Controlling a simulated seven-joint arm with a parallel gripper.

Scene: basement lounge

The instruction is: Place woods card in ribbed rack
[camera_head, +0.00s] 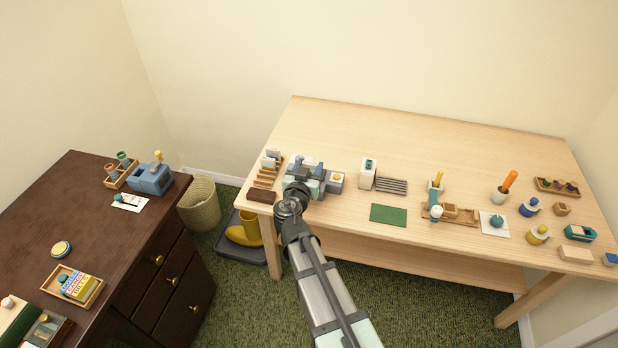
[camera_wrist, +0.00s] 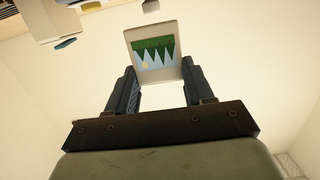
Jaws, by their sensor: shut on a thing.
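The woods card (camera_wrist: 155,52) is a pale tile with green pointed trees on a light blue ground. In the wrist view it stands between the two fingers of my gripper (camera_wrist: 157,82), which is shut on it. In the head view my gripper (camera_head: 302,168) is over the left end of the light wooden table; the card cannot be made out there. The ribbed rack (camera_head: 265,177), a wooden stand with several slats, is just left of my gripper. Pale cards show at its back end.
A dark brown block (camera_head: 262,196) lies in front of the rack. A blue-grey device with a yellow knob (camera_head: 337,177) is close at my gripper's right. Farther right are a white box (camera_head: 368,173), a grey slatted piece (camera_head: 391,185) and a green mat (camera_head: 388,215). The table's back is clear.

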